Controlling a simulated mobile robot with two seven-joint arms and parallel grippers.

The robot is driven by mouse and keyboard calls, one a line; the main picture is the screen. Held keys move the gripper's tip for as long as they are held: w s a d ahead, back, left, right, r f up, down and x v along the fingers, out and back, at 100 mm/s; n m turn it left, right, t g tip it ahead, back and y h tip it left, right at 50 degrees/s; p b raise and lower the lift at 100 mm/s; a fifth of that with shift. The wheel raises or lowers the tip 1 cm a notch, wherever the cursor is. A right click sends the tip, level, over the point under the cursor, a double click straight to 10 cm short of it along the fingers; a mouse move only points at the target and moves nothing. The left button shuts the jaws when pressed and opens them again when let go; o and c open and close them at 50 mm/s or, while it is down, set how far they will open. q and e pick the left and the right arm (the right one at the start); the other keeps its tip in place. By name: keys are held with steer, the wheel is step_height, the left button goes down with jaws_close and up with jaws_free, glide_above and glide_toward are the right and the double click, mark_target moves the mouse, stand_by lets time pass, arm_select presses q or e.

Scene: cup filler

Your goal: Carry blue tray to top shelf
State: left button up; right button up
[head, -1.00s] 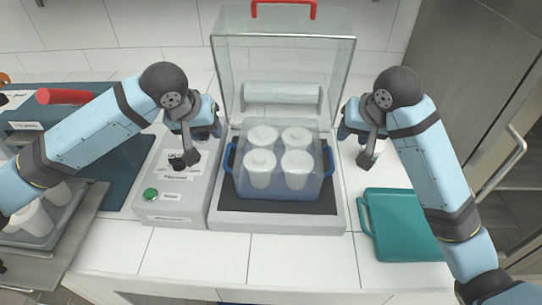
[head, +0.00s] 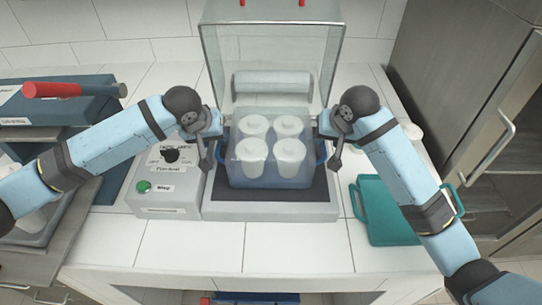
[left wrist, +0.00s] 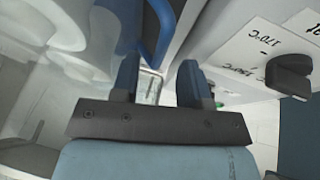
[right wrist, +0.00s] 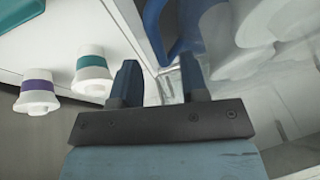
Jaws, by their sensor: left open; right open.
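The blue tray (head: 270,176) is a translucent box holding several white lidded cups, standing on the dark bed of the machine (head: 270,210) under its raised clear cover. My left gripper (head: 212,150) is at the tray's left side by its blue handle; the left wrist view shows its open fingers (left wrist: 160,82) with the handle (left wrist: 160,30) just ahead. My right gripper (head: 330,150) is at the right side; the right wrist view shows its open fingers (right wrist: 158,82) with the right handle (right wrist: 155,30) just ahead. Neither gripper visibly holds a handle. No top shelf is identifiable.
A control box (head: 170,190) with a knob and green button stands left of the machine. A teal tray or lid (head: 388,215) lies right of it. The counter front is clear.

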mark_target(218, 143)
arm_select(q)
steer(key=shift+x, duration=1.95)
arm_select(e)
steer(key=shift+x, duration=2)
steer(key=shift+s, duration=0.1)
arm_select(q)
jaws_close()
arm_select(e)
jaws_close()
arm_select(q)
steer(key=shift+r, duration=0.1)
arm_select(e)
steer(key=shift+r, duration=0.1)
